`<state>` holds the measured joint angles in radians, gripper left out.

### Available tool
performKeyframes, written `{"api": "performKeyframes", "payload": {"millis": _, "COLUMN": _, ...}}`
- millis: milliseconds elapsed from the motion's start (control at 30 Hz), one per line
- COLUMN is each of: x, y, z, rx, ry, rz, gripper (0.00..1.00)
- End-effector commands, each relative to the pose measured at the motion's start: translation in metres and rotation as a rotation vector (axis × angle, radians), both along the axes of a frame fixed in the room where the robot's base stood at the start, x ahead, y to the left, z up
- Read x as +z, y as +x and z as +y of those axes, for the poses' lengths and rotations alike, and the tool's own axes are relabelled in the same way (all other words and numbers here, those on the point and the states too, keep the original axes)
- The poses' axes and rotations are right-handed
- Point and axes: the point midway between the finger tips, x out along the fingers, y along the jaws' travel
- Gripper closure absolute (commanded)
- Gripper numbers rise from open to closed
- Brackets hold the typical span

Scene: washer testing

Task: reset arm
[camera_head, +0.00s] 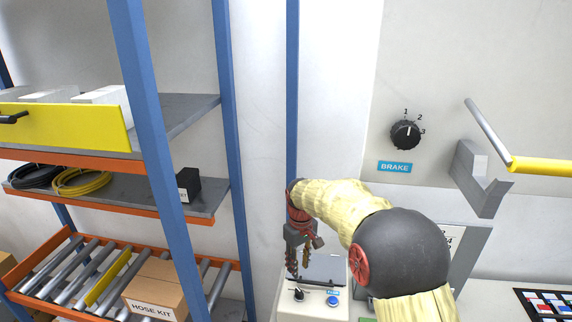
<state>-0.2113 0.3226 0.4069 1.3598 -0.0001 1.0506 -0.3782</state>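My arm reaches in from the lower right, with a pale yellow covering and a dark round joint. My gripper (298,270) hangs downward from its end, near the middle of the view. Its two toothed fingers stand a little apart, with nothing visible between them. It is in front of or above a small light grey box (313,309) with a dark lid, a black knob (299,295) and a blue button (332,300). Whether the fingertips touch the box cannot be told.
A blue-post shelf (165,140) stands at left with a yellow drawer (65,128), coiled cables (80,181) and a HOSE KIT carton (155,287). At right, a grey panel has a BRAKE knob (405,134), a bracket (478,178) and a yellow-gripped lever (540,165).

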Motion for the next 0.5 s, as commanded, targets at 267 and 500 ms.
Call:
{"api": "performKeyframes", "payload": {"millis": 267, "x": -0.023, "y": -0.044, "z": -0.010, "rx": -0.135, "ry": -0.014, "rz": 0.050, "gripper": 0.72}}
{"api": "performKeyframes", "payload": {"millis": 500, "x": 0.004, "y": -0.109, "z": -0.035, "rx": -0.255, "ry": -0.007, "rz": 0.024, "gripper": 0.72}}
